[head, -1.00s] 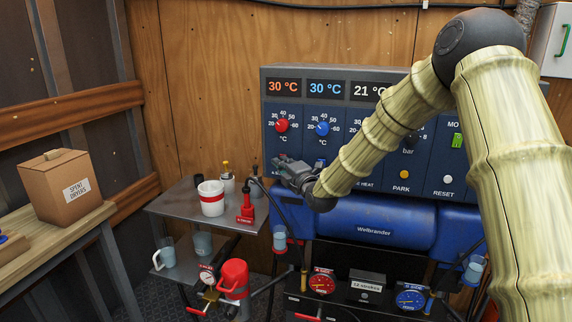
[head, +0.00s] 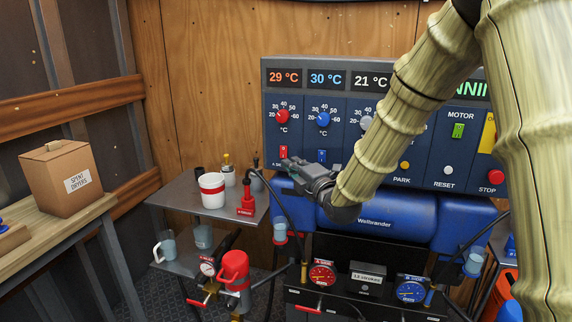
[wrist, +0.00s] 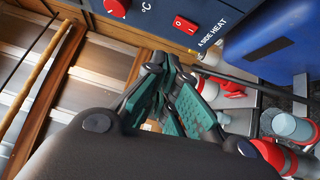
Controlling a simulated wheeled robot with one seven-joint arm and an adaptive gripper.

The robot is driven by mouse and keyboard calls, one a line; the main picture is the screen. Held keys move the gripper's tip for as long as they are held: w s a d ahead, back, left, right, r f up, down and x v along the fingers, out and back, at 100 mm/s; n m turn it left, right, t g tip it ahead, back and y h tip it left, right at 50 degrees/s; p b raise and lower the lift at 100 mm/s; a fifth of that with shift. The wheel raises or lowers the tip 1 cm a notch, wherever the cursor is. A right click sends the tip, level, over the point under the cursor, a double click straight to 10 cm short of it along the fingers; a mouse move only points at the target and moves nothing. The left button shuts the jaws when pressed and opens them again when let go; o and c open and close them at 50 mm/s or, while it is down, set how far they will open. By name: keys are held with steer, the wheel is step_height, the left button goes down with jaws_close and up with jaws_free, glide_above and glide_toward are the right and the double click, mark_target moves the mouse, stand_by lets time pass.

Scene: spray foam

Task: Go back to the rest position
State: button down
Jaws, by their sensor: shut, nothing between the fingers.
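My gripper (head: 290,178) is shut and empty in the head view, in front of the lower left of the blue control panel (head: 345,150). It points left, just above the left end of the blue Wellbrander tank (head: 375,222). My bamboo-like arm reaches down to it from the upper right and hides part of the panel. In the wrist view, my gripper (wrist: 170,90) shows its green-padded fingers together, with the red A-side heat switch (wrist: 185,25) beyond them.
A metal stand (head: 178,195) at left holds a white cup with a red band (head: 212,190) and a red pump fitting (head: 246,203). A cardboard box (head: 63,179) sits on the wooden bench at far left. Hoses hang in front of the tank.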

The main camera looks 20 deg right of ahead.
steer(key=shift+s+d, duration=0.15)
steer(key=shift+s, duration=0.4)
steer(key=s+f+m+g+h+p, duration=0.1)
steer(key=s+f+m+g, duration=0.3)
steer(key=f, duration=0.8)
steer(key=s+a+f+m+g+h, duration=0.1)
steer(key=s+f+m+g, duration=0.15)
steer(key=s+f, duration=0.65)
steer(key=s+f+m+g+h+p, duration=0.1)
steer(key=s+f+m+g, duration=0.3)
steer(key=f, duration=1)
steer(key=s+f+m+g, duration=0.2)
steer(key=s+f, duration=0.3)
steer(key=s, duration=0.6)
steer(key=s+f+m+g+h+p, duration=0.1)
steer(key=s+f+m+g, duration=0.2)
steer(key=s, duration=0.9)
steer(key=s+f+m+g+p, duration=0.1)
steer(key=s+f+m, duration=0.5)
steer(key=s, duration=0.6)
step_height(320, 180, down, 3)
steer(key=shift+r+g, duration=0.1)
steer(key=shift+g, duration=0.65)
steer(key=shift+w, duration=0.1)
steer(key=shift+d+m, duration=0.15)
steer(key=shift+m, duration=0.1)
